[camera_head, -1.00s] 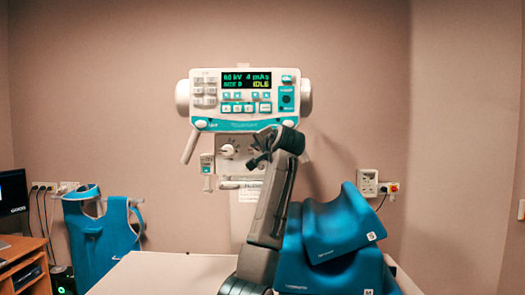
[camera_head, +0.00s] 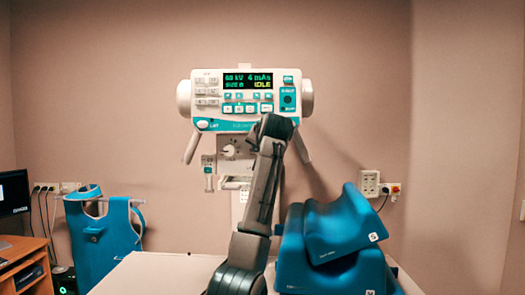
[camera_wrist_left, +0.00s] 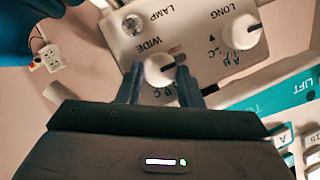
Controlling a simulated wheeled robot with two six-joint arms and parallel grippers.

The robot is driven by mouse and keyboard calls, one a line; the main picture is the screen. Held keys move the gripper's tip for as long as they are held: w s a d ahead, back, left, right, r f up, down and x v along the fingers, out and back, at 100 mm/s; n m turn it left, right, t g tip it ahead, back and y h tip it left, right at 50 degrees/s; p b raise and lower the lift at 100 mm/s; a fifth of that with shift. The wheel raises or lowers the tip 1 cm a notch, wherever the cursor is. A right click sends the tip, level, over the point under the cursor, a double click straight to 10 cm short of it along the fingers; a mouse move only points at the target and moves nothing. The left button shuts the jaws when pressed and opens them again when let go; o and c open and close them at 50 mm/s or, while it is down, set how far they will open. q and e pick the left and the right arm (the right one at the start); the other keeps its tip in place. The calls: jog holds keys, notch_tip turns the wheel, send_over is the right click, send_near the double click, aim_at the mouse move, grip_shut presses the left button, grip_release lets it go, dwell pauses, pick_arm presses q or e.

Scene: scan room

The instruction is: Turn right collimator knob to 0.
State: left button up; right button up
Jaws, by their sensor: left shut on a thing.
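The collimator panel (camera_wrist_left: 125,30) shows upside down in the left wrist view, with two white round knobs. The right collimator knob (camera_wrist_left: 157,66), by the word WIDE, sits between the fingers of my left gripper (camera_wrist_left: 160,76), which is shut on it. A dark mark shows at the knob's right side in this view; letters beside it are partly hidden by the fingers. The other knob (camera_wrist_left: 241,32), by the word LONG, is free; it also shows in the head view (camera_head: 229,151). There my left arm hides the right knob. My right gripper is not in view.
The console (camera_head: 215,107) above the panel has a display reading IDLE. Blue cushions (camera_head: 335,225) are stacked at the right of the pale table (camera_head: 150,275). A blue apron (camera_head: 100,235) hangs at the left. A wall socket (camera_head: 369,184) is at the right.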

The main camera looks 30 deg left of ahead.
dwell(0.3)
pick_arm(q)
jog(key=o, duration=1)
jog(key=b+v, duration=0.4)
jog(key=v, duration=0.6)
jog(key=shift+s+d, duration=0.25)
jog(key=shift+s, duration=0.1)
